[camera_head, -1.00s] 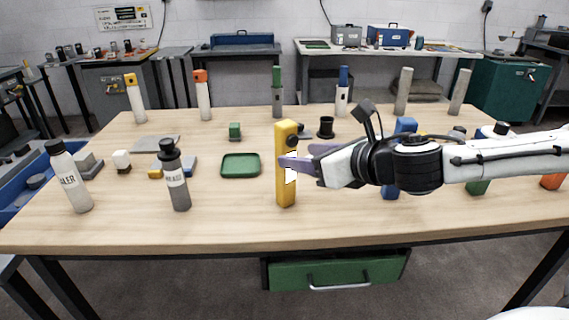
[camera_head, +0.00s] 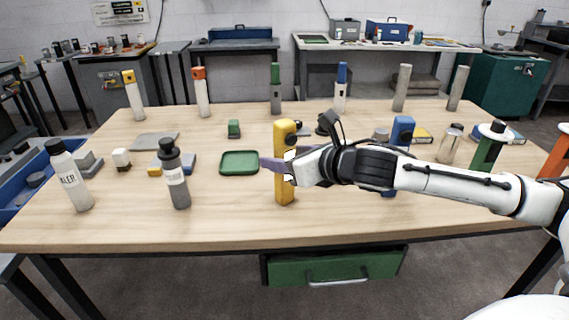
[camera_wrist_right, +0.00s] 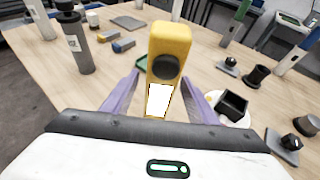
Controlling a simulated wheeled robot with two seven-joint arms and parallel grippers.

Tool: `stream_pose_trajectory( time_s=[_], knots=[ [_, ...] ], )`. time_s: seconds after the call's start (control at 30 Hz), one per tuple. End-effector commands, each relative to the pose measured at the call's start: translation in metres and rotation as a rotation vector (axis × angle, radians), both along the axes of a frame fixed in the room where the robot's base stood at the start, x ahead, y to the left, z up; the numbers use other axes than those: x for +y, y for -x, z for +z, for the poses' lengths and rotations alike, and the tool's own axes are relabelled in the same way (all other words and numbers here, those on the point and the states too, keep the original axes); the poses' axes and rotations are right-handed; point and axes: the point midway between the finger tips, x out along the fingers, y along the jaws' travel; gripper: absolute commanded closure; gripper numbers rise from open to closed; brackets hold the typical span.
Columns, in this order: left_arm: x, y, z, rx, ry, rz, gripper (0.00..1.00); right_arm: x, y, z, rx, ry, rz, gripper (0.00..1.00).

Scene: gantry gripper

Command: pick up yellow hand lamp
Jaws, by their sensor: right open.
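The yellow hand lamp (camera_head: 284,190) stands upright on the wooden table, near the middle of the front half. In the right wrist view the lamp (camera_wrist_right: 169,45) shows its round dark knob and a white panel. My right gripper (camera_head: 272,165) reaches in from the right at the lamp's mid height. Its purple fingers (camera_wrist_right: 160,100) are open, one on each side of the lamp, with some space between them and it. Part of the lamp is hidden behind the gripper in the head view. My left gripper is not in view.
A green tray (camera_head: 240,163) and a grey spray can (camera_head: 175,176) stand left of the lamp. A white bottle (camera_head: 69,178) is at the far left. A blue lamp (camera_head: 402,131) stands behind my right arm. The table front near the lamp is clear.

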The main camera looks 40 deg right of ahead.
Motion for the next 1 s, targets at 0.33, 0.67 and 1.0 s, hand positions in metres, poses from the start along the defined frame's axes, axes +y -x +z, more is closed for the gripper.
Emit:
stream_pose_trajectory(
  time_s=[0.33,0.67,1.0],
  knots=[
    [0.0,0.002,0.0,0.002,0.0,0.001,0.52,0.0,-0.001,0.0,0.0,0.0,0.0,0.64],
    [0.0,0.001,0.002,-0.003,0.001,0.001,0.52,0.0,-0.001,0.001,-0.002,0.001,0.0,0.97],
    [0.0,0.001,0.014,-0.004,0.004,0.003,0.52,-0.001,-0.002,0.041,-0.008,0.002,0.0,0.97]
  ],
)
